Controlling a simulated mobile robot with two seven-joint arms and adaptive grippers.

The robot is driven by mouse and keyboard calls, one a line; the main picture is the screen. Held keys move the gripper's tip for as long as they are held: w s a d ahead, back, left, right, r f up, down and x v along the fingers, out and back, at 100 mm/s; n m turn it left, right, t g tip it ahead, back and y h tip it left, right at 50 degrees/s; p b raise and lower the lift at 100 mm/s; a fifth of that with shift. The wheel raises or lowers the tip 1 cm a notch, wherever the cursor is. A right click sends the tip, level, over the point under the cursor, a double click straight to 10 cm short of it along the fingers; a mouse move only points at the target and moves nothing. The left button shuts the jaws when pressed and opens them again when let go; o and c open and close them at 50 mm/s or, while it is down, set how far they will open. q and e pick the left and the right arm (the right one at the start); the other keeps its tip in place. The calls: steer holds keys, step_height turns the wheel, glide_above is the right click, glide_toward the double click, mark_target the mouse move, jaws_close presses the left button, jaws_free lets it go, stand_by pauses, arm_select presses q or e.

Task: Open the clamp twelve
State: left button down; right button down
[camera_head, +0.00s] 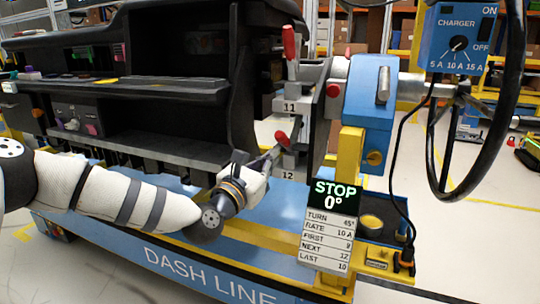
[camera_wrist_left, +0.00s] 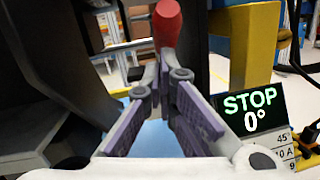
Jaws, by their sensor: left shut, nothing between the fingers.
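Clamp twelve has a red-tipped lever (camera_head: 281,137) just above the "12" label (camera_head: 287,175), low on the grey bracket. Its red grip (camera_wrist_left: 166,25) stands just beyond my fingertips in the left wrist view. My left gripper (camera_head: 273,158) is shut and empty, close below and left of that red grip. Whether a fingertip touches the lever cannot be told. The clamp's base is partly hidden by my fingers. My right gripper is not in view.
Clamp eleven's red lever (camera_head: 289,42) stands upright above. The black dashboard module (camera_head: 180,60) is at left. A sign (camera_head: 333,195) reads STOP 0°. A blue charger (camera_head: 458,40), steering wheel (camera_head: 436,150) and hanging cable are at right. The blue base (camera_head: 150,240) lies below my arm.

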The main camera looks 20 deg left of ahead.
arm_select(q)
steer(key=shift+r, duration=0.1)
stand_by(0.3)
